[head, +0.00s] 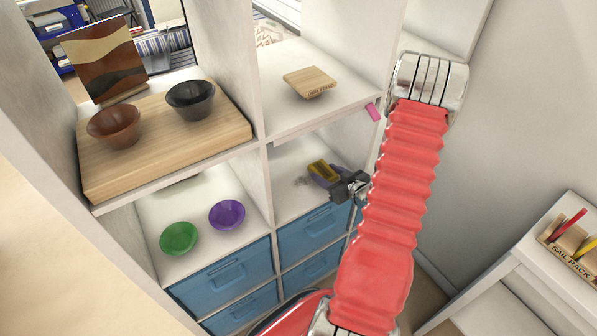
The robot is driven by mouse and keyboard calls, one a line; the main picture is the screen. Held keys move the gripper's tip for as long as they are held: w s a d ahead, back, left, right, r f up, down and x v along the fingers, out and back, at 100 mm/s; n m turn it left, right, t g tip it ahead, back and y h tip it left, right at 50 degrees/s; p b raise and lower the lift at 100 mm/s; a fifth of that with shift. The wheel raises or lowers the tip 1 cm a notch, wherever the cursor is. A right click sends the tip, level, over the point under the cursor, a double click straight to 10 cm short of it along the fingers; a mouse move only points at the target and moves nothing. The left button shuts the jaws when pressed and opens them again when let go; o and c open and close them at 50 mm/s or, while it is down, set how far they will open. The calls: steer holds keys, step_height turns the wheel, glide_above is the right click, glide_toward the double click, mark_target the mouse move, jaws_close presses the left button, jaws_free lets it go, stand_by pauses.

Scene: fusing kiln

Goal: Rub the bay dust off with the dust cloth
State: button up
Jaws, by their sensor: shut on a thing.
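My gripper (327,175) reaches from the right into the middle-right bay of the shelf unit (263,190), above the blue drawers. It is shut on a small yellow thing, which looks like the dust cloth (320,168). The cloth is low in the bay, at or close to its floor; I cannot tell whether it touches. A small greyish patch, apparently the bay dust (301,181), shows on the bay floor just left of the cloth. My gripper and the cloth may hide more of it.
A wooden board (225,125) carries a brown bowl (114,124) and a black bowl (190,99). Green (179,238) and purple (227,214) bowls sit in the left bay. Blue drawers (222,276) lie below.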

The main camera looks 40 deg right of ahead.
mark_target(303, 190)
steer(key=shift+w+a+f, duration=0.1)
steer(key=shift+a+f, duration=0.1)
steer(key=shift+a, duration=0.45)
steer(key=shift+w+a+r, duration=0.1)
steer(key=shift+w+a, duration=0.05)
steer(key=shift+a, duration=1.15)
steer(key=shift+w+a, duration=0.15)
steer(key=shift+a, duration=1.2)
steer(key=shift+w+a+r, duration=0.1)
steer(key=shift+w+a, duration=0.05)
steer(key=shift+a, duration=1.15)
steer(key=shift+a+f, duration=0.15)
steer(key=shift+a, duration=0.6)
step_height(303, 190, up, 4)
steer(key=shift+w+a+f, duration=0.1)
steer(key=shift+f, duration=0.15)
steer(key=shift+r, duration=2.25)
